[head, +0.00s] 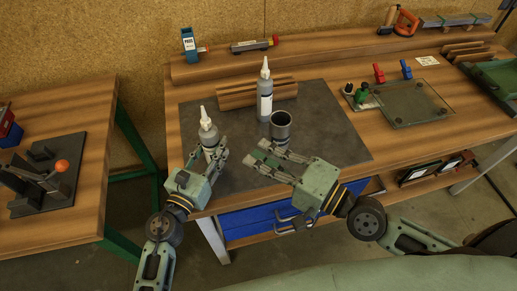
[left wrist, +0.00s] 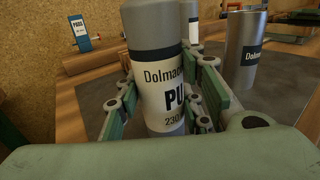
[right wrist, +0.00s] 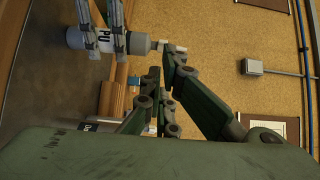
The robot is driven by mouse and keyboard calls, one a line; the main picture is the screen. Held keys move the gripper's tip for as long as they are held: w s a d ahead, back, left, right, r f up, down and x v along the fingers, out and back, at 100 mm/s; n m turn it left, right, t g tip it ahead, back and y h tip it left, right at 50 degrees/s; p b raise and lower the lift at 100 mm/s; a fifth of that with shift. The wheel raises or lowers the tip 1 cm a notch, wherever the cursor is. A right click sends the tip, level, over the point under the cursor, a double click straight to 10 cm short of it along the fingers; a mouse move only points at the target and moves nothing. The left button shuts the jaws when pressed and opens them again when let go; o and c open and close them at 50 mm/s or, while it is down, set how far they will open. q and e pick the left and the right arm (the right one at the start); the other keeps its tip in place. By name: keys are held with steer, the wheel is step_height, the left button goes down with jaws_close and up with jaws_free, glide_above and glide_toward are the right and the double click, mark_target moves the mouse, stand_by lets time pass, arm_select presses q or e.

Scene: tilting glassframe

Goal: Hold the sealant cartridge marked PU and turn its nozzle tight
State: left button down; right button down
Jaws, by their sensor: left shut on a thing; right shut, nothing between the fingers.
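The sealant cartridge marked PU (left wrist: 165,90) stands upright with a white label and grey shoulder. My left gripper (head: 209,152) is shut around its body, with a finger on each side in the left wrist view. In the head view the cartridge (head: 208,133) has its pale nozzle (head: 203,112) on top, pointing up. It lies sideways in the right wrist view (right wrist: 105,41), its nozzle pointing right. My right gripper (head: 258,154) is shut and empty, to the right of the cartridge and apart from it in the head view. The nozzle's seating is too small to judge.
A second white nozzle bottle (head: 265,100) stands behind on the dark mat (head: 325,125), before a ribbed wooden rack (head: 235,97). A grey metal cup (head: 281,132) stands near my right gripper. A plate with red and blue clamps (head: 410,103) lies at right. The mat's right part is clear.

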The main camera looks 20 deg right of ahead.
mark_target(204, 116)
steer(key=w+d, duration=0.5)
steer(key=d, duration=0.1)
steer(key=s+a+x, duration=0.2)
steer(key=x, duration=1.1)
steer(key=shift+a, duration=0.2)
steer(key=shift+r, duration=0.1)
